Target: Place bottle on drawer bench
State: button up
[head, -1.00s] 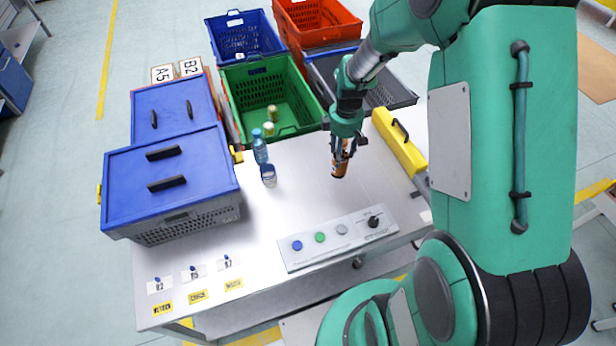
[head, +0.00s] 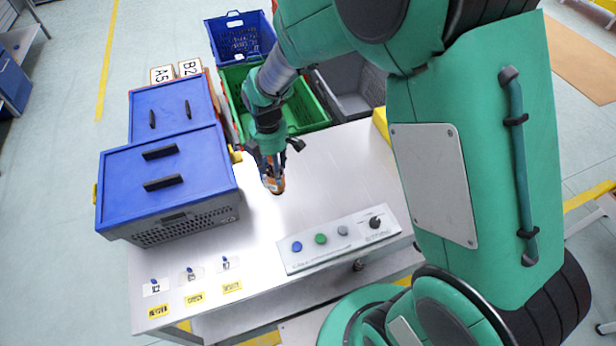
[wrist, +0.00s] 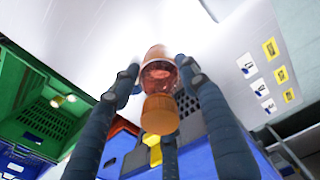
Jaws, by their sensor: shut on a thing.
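An orange-brown bottle (head: 276,187) is in my gripper (head: 272,174), held over the metal bench (head: 330,196). In the wrist view the bottle (wrist: 160,112) shows its orange cap toward the camera, with the fingers of my gripper (wrist: 158,78) closed around its body. The bottle's lower end is close to the bench top; I cannot tell whether it touches. My gripper and arm hide the bench area just behind the bottle.
A crate with a blue lid (head: 170,175) stands left of my gripper. Green (head: 305,100) and grey (head: 350,85) totes are behind the bench. A button panel (head: 338,238) lies along the front. Labels (head: 190,275) are at the front left. Bench right of the bottle is clear.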

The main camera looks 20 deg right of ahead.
aim_at(275, 189)
jog(key=shift+a, duration=0.45)
jog(key=shift+f+b, duration=0.65)
jog(key=shift+f, duration=2.45)
jog(key=shift+f+b, duration=0.4)
jog(key=shift+f, duration=1.45)
jog(key=shift+f, duration=0.1)
jog(key=o, duration=1.6)
jog(key=shift+s, duration=0.1)
jog(key=shift+c, duration=0.2)
